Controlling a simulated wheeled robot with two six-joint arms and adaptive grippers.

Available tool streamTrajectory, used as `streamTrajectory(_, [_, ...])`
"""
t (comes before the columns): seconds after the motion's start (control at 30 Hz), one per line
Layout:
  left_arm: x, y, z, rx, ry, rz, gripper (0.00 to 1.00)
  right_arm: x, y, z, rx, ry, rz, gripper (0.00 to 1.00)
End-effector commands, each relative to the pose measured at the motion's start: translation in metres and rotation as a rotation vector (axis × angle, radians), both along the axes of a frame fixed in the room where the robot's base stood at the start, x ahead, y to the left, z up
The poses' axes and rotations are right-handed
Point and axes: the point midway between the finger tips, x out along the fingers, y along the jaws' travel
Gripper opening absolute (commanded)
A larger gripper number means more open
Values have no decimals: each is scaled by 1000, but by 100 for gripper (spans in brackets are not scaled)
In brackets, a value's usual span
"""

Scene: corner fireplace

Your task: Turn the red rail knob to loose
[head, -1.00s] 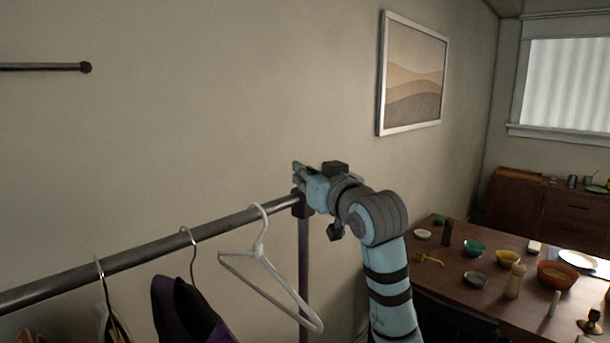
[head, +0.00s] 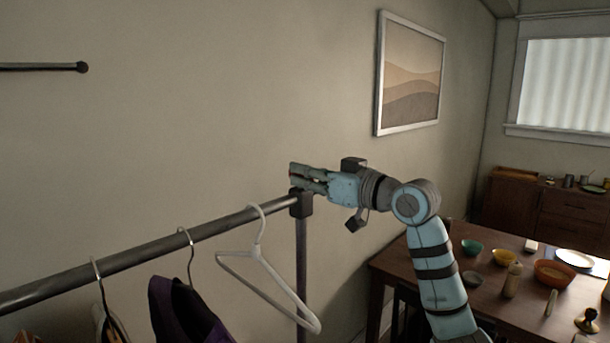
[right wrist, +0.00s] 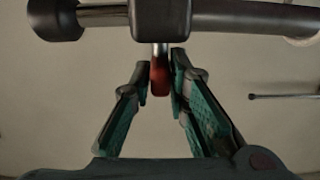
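The red rail knob (right wrist: 160,76) hangs on a short bright stem under a dark clamp block (right wrist: 161,20) in the right wrist view. In the head view, my right gripper (head: 296,175) is at the end of the clothes rail (head: 135,254), just above the dark corner joint (head: 301,203). My left gripper is not in view.
A white hanger (head: 262,262) and dark clothes (head: 180,310) hang on the rail left of my right arm. The rail's upright (head: 302,270) stands below the joint. A dining table (head: 500,300) with bowls is at the right, and a framed picture (head: 411,75) hangs behind.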

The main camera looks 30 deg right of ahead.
Motion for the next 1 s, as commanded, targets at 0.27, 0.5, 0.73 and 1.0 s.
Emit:
streamTrajectory(0.27, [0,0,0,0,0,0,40,0,0,0,0,0,0,33])
streamTrajectory(0.5, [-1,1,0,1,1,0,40,-17,-8,0,-4,0,-5,33])
streamTrajectory(0.73, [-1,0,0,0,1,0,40,-62,-24,-1,-6,2,-7,33])
streamTrajectory(1.0, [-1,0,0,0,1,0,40,-72,-25,0,1,0,0,33])
